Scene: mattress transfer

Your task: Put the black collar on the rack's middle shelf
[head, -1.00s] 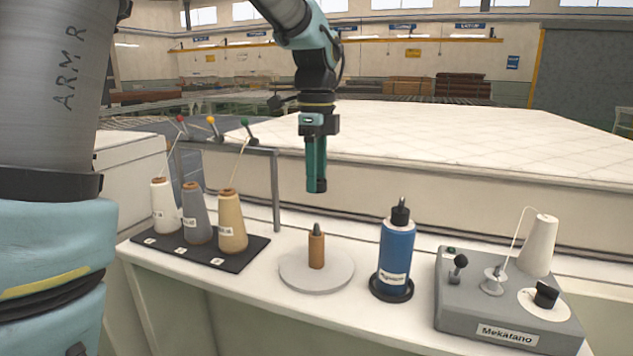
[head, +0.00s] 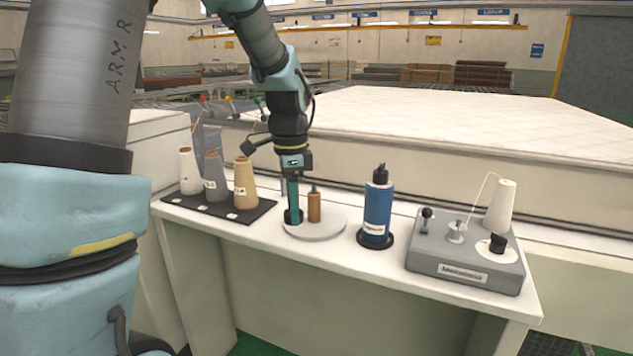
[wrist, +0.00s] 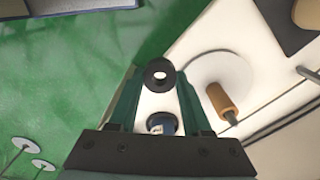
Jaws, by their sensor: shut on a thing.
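The black collar (wrist: 160,64) is a short dark ring held between the tips of my gripper's two green fingers (wrist: 158,85).
The round plate (head: 328,232) carries an upright brown spool (head: 314,207). Thread cones (head: 245,185) stand on a black tray to the left. A blue bottle (head: 378,212) and a grey winder box (head: 465,262) stand to the right. The mattress (head: 440,125) lies behind.

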